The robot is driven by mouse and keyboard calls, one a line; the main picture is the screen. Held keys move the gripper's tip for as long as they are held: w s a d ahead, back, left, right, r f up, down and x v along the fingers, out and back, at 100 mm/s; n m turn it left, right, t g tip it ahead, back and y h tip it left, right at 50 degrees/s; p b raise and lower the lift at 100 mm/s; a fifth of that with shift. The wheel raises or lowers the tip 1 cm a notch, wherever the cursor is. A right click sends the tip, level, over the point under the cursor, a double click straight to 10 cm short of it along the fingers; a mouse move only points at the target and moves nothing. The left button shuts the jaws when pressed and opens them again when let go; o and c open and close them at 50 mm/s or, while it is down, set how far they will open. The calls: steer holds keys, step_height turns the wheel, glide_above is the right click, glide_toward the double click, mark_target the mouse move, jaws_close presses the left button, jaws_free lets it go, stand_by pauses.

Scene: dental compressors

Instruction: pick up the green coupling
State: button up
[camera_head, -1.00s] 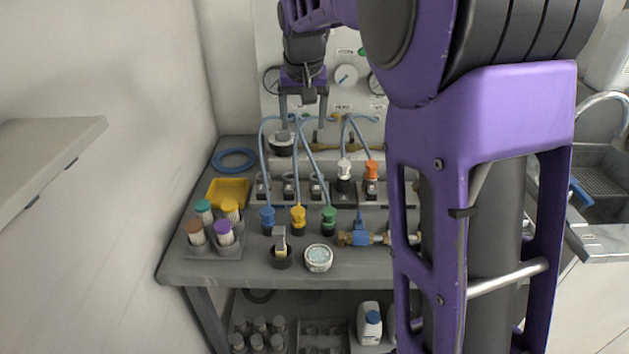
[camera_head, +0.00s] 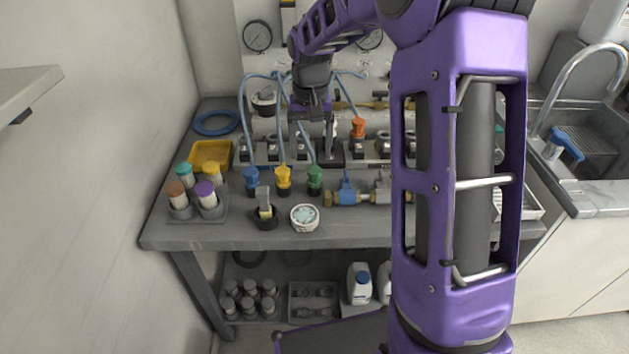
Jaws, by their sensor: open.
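The green coupling (camera_head: 314,178) stands upright on the grey bench in front of the socket row, with a blue hose behind it. The yellow coupling (camera_head: 283,180) and the blue coupling (camera_head: 251,180) stand to its left. My gripper (camera_head: 314,146) points down over the socket row, a little above and behind the green coupling in the picture. Its fingers are apart and I see nothing held between them. Its right finger covers part of the sockets beside the orange coupling (camera_head: 358,130).
Blue hoses arch up behind the couplings. In front stand a round white-faced gauge (camera_head: 305,217) and a dark fitting (camera_head: 266,213). A brass valve (camera_head: 347,195) lies to the right. Capped containers (camera_head: 199,190) and a yellow tray (camera_head: 211,155) are at left.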

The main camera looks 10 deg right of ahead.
mark_target(314, 169)
step_height(314, 169, down, 2)
steer(key=shift+f, duration=0.15)
steer(key=f, duration=0.2)
steer(key=f+b, duration=0.1)
steer(key=f, duration=0.1)
steer(key=shift+s+d, duration=0.2)
steer(key=shift+d, duration=0.2)
steer(key=shift+f, duration=0.55)
steer(key=shift+r, duration=0.1)
jaws_close()
